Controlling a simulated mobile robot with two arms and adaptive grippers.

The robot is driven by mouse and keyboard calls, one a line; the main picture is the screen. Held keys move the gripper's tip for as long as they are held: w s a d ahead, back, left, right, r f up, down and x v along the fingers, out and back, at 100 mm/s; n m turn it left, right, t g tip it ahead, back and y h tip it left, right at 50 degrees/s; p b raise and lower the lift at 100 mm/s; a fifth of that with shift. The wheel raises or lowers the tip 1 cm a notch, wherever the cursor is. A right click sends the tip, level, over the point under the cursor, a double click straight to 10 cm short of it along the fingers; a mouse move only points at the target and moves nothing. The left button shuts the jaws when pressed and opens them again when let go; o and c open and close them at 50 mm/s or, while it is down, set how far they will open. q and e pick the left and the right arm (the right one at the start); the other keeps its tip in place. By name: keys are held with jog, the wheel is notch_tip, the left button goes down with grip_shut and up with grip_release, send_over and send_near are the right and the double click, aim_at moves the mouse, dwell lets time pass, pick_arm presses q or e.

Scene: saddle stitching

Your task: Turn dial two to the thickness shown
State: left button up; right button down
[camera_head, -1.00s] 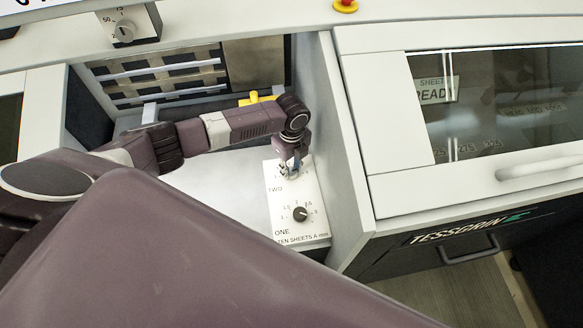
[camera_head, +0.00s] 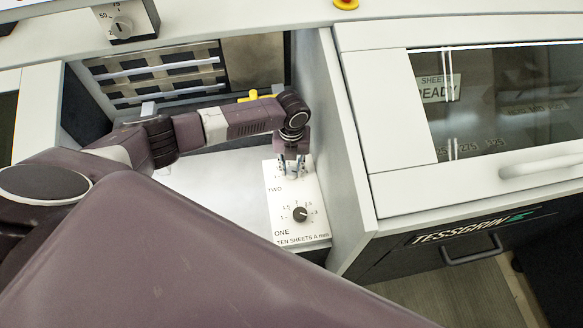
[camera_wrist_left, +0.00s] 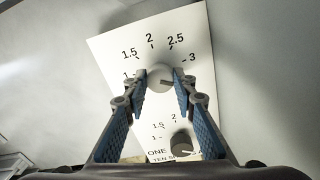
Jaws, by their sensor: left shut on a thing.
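The white dial panel (camera_head: 283,236) stands on the light bench and carries two dials. Dial two's knob (camera_wrist_left: 158,77) is pale and round in the left wrist view, with marks 1, 1.5, 2, 2.5 and 3 around it. A short dark line on the knob points right, roughly to the 3 side; its exact reading is unclear. My left gripper (camera_head: 291,172) reaches down over dial two and is shut on the knob, one finger on each side. In the head view it hides most of dial two. My right gripper is not in view.
Dial one (camera_head: 300,214) is a dark knob just in front, close to my left fingers. Its panel reads "TEN SHEETS A mm". A cabinet wall (camera_head: 345,170) rises right of the panel. A yellow part (camera_head: 254,95) lies behind my arm. Another dial (camera_head: 121,28) is at upper left.

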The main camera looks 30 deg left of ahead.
aim_at(292, 171)
pick_arm(q)
jog(key=shift+m, duration=0.3)
jog(key=o, duration=1.1)
jog(key=shift+c, duration=0.2)
jog(key=shift+o, duration=0.5)
jog(key=shift+r, duration=0.1)
notch_tip(292, 171, up, 12)
